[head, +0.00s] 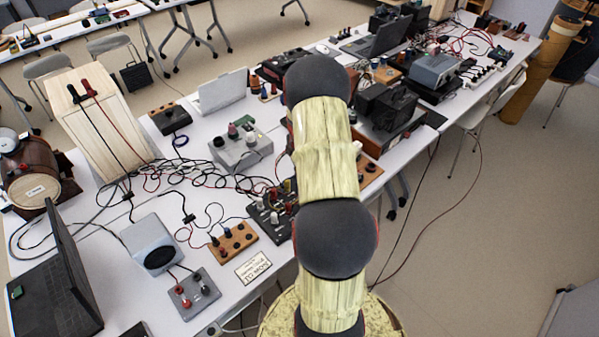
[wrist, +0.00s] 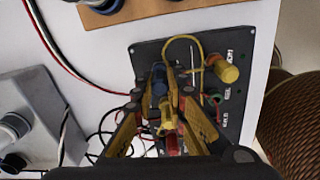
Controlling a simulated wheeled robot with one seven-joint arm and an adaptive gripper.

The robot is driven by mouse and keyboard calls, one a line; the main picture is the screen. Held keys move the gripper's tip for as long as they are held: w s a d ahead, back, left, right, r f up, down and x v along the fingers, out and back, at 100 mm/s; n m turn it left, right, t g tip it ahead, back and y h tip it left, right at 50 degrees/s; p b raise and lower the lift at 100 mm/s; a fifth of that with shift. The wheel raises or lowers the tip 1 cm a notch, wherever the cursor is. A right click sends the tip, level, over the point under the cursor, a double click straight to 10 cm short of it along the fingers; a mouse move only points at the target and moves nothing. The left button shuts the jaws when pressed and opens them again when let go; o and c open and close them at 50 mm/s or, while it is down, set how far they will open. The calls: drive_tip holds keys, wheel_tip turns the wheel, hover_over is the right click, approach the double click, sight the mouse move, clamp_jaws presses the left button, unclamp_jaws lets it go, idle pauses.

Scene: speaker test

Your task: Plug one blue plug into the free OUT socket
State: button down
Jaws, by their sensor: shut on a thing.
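In the wrist view, my gripper (wrist: 159,84) is over a dark panel (wrist: 145,55) with plugs and sockets. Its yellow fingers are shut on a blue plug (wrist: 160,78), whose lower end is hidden. I cannot tell whether it is in a socket. In the head view, the dark panel (head: 270,216) is partly behind my arm, and my gripper is hidden. No OUT label is readable.
A wooden socket block (head: 233,241), a grey board with red plugs (head: 194,293) and a speaker (head: 155,245) stand left of the panel. A grey control box (head: 241,152) is behind. Loose cables cross the table. The table's edge is close on the right.

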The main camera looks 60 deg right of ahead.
drive_tip(key=shift+f, duration=0.4)
drive_tip(key=c, duration=1.8)
unclamp_jaws()
drive_tip(key=shift+o, duration=0.4)
drive_tip(key=shift+r, duration=0.15)
drive_tip(key=shift+r+p, duration=2.35)
drive_tip(key=shift+r, duration=1.35)
